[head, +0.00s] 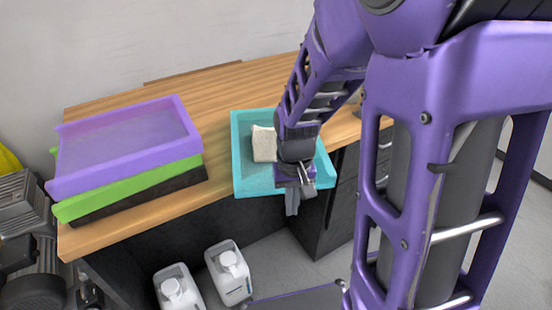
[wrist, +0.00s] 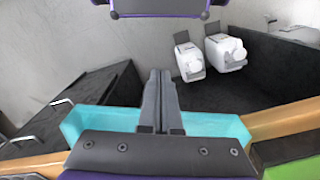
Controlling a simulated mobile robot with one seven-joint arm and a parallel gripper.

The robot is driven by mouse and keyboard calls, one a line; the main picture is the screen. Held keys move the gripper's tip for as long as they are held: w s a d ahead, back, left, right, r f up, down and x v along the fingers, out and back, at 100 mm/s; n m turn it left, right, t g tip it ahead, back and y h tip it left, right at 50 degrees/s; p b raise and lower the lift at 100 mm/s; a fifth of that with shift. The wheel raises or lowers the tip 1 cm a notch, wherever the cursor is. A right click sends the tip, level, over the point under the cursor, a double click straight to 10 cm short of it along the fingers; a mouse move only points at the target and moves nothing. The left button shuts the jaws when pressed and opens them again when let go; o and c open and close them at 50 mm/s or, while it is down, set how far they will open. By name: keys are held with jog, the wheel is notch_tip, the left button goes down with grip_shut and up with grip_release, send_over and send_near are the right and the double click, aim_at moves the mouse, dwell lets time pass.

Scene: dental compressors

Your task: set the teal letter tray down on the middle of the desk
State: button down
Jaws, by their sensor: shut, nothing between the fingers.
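The teal letter tray (head: 243,170) is at the front of the wooden desk (head: 228,88), right of the stacked trays. Its front part reaches out past the desk's front edge. A pale beige block (head: 264,144) lies inside it. My gripper (head: 292,208) is at the tray's front wall, fingers pointing down, shut and empty. My arm hides part of the tray's right side. In the wrist view the shut fingers (wrist: 160,76) reach past the teal tray wall (wrist: 95,122) over the floor; whether they touch the wall I cannot tell.
A stack of purple (head: 125,145), green (head: 185,172) and dark (head: 140,195) trays stands on the desk's left. Two white jugs (head: 229,272) stand on the floor in front. The desk behind the teal tray looks largely clear. Machinery (head: 25,235) is at far left.

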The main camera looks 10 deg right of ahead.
jog(key=shift+w+d+r, duration=0.1)
jog(key=shift+w, duration=0.9)
jog(key=shift+w+d+r, duration=0.1)
jog(key=shift+w, duration=0.85)
jog(key=w, duration=0.3)
jog(key=w+p, duration=0.1)
jog(key=w, duration=0.5)
jog(key=shift+w+d+p, duration=0.2)
jog(key=shift+d+p, duration=0.15)
jog(key=shift+d, duration=0.05)
jog(key=shift+s, duration=0.15)
